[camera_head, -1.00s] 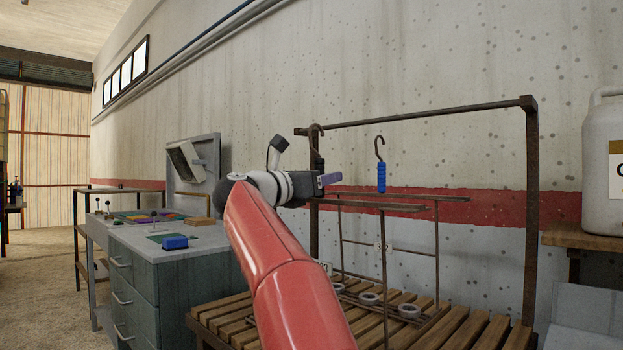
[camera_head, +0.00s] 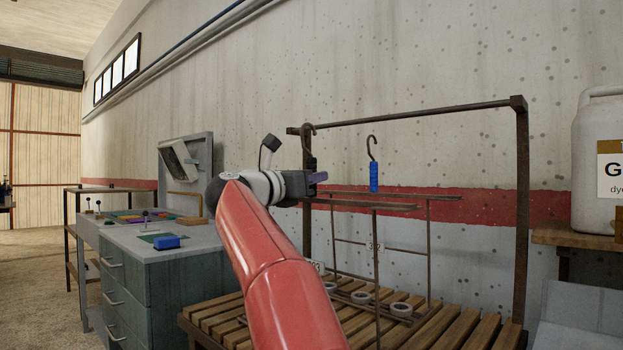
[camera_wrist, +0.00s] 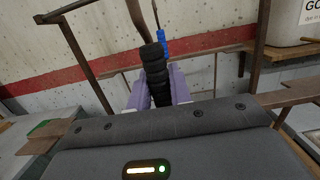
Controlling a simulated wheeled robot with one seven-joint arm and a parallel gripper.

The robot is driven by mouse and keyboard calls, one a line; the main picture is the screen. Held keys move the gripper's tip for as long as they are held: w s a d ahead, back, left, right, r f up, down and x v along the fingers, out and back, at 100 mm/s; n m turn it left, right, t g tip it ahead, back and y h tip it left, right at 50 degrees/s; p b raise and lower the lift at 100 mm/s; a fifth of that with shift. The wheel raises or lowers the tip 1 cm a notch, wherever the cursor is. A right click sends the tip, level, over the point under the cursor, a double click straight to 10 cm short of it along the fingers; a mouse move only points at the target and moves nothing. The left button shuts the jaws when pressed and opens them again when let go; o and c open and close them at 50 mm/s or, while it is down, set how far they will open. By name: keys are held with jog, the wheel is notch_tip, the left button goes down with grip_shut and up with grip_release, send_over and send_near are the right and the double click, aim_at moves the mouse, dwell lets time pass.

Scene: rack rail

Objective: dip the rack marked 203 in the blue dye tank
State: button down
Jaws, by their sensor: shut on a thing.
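In the head view my gripper (camera_head: 316,179) is at the left end of the dark overhead rail (camera_head: 420,114). Its purple jaws are shut on a black ribbed grip (camera_wrist: 156,75), clearest in the wrist view. A dark hook (camera_head: 307,130) rises from this grip at the rail. A partly hidden tag (camera_head: 316,266) below reads about "03"; my arm covers part of that rack. A second hook with a blue grip (camera_head: 374,178) is to the right, above a wire rack with a small tag (camera_head: 376,246), perhaps "312". No blue dye tank is recognisable.
Thin rack bars (camera_head: 440,197) stand close together over a slatted wooden bench (camera_head: 452,328). A rail post (camera_head: 521,220) and a large white jug (camera_head: 597,150) on a wooden shelf are at right. A grey-green cabinet (camera_head: 165,285) with a blue block (camera_head: 166,242) is at left.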

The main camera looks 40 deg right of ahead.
aim_at(308, 163)
jog(key=shift+r, duration=0.2)
jog(key=shift+r+p, duration=1.35)
jog(key=shift+r, duration=0.15)
jog(key=a+b, duration=0.2)
jog(key=a, duration=0.7)
jog(key=shift+s, duration=0.4)
jog(key=c, duration=1.8)
grip_release()
jog(key=shift+c, duration=0.2)
grip_shut()
